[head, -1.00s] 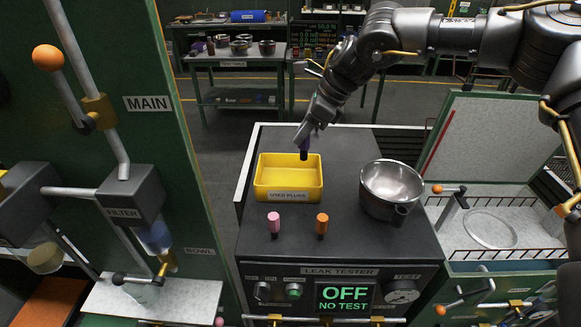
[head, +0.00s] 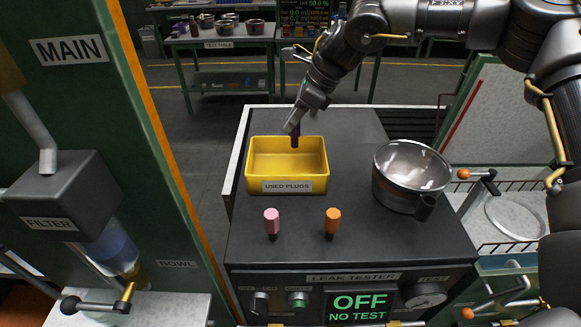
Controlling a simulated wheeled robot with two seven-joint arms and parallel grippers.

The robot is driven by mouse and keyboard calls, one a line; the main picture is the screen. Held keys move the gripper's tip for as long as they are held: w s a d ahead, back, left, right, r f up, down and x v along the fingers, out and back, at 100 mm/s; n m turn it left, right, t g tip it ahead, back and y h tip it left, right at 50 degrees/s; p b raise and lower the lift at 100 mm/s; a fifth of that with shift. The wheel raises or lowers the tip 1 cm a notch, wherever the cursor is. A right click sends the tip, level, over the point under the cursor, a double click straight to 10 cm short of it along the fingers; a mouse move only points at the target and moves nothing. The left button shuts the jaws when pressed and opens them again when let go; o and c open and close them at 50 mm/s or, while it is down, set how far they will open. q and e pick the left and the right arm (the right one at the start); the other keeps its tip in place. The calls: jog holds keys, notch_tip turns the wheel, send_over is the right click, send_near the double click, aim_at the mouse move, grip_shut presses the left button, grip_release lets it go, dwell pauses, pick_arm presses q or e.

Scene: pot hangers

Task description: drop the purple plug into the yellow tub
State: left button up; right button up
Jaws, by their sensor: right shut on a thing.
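The yellow tub (head: 287,172), labelled "USED PLUGS", sits on the dark top of the leak tester. My right gripper (head: 294,124) comes in from the upper right and is shut on the purple plug (head: 295,138). The plug is dark, points downward, and is mostly hidden by the fingers. It shows in front of the tub's back wall, above the tub's floor. I cannot tell exactly how high its lower end is. My left gripper is not in view.
A pink plug (head: 271,222) and an orange plug (head: 332,222) stand upright in front of the tub. A metal pot (head: 412,176) sits to the tub's right. The green panel (head: 60,100) with pipes and filter stands at the left. The leak tester's screen (head: 358,307) reads OFF, NO TEST.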

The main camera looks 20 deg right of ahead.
aim_at(293, 137)
jog(key=shift+f, duration=0.5)
notch_tip(293, 137, down, 4)
jog(key=b, duration=0.3)
jog(key=shift+w, duration=0.1)
jog(key=shift+f+b, duration=0.35)
jog(key=shift+b, duration=0.15)
jog(key=shift+a, duration=0.1)
jog(key=o, duration=1)
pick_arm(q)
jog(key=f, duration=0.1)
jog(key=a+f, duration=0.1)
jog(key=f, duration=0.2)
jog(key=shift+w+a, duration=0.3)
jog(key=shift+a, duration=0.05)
pick_arm(e)
jog(key=shift+o, duration=0.2)
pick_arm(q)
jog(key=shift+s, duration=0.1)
pick_arm(e)
jog(key=shift+r, duration=0.1)
